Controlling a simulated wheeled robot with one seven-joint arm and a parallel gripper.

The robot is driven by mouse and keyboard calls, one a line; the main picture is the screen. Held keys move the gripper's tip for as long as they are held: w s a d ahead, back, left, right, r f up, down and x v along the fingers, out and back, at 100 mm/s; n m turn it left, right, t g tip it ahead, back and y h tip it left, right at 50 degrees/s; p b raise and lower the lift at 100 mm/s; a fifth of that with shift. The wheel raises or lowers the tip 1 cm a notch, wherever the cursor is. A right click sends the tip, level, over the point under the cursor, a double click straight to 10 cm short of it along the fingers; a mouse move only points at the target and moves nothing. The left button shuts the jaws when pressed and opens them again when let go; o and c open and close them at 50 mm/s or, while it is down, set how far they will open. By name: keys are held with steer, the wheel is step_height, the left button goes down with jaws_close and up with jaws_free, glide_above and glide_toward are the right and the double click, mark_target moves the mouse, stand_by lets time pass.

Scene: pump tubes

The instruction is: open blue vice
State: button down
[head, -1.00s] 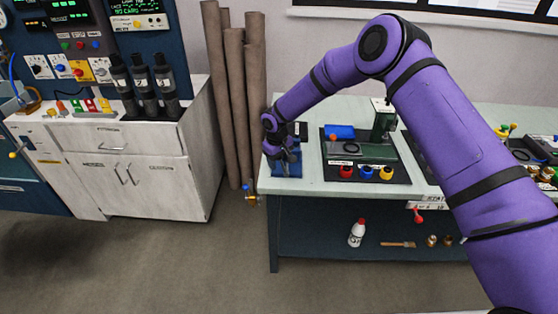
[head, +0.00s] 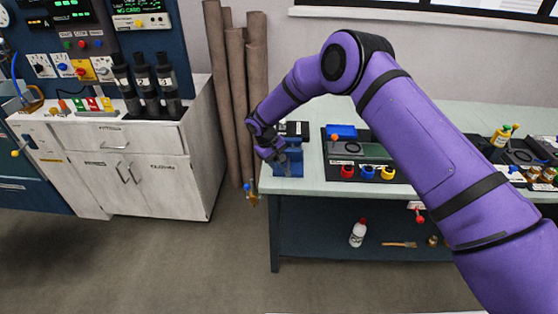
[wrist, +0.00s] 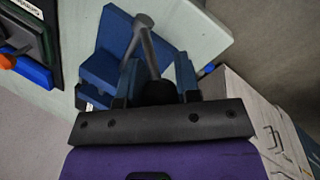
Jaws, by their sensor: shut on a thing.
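The blue vice (head: 291,163) stands at the near left corner of the workbench. In the wrist view its blue body (wrist: 103,66) shows ahead of my gripper, with a grey metal handle bar (wrist: 150,52) across it. My gripper (head: 270,150) is at the left side of the vice. In the wrist view my gripper (wrist: 157,82) has its fingers on either side of the handle and is shut on it. A dark round end sits between the fingers. The exact contact and the gap between the vice's jaws are hard to see.
The pale green workbench (head: 310,187) holds a dark tray with red, blue and yellow caps to the right. Tall brown tubes (head: 236,90) stand close behind and left of my gripper. A white cabinet (head: 165,180) is at left. The floor in front is clear.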

steer(key=shift+a+f+h, duration=0.3)
steer(key=shift+h, duration=0.35)
steer(key=shift+a+f+h, duration=0.25)
steer(key=shift+f+h, duration=0.05)
steer(key=shift+h, duration=0.35)
steer(key=c, duration=0.8)
jaws_free()
steer(key=shift+a, duration=0.1)
steer(key=shift+r, duration=0.1)
steer(key=v, duration=1)
steer(key=shift+a+r, duration=0.15)
steer(key=shift+r, duration=0.1)
steer(key=shift+r, duration=0.1)
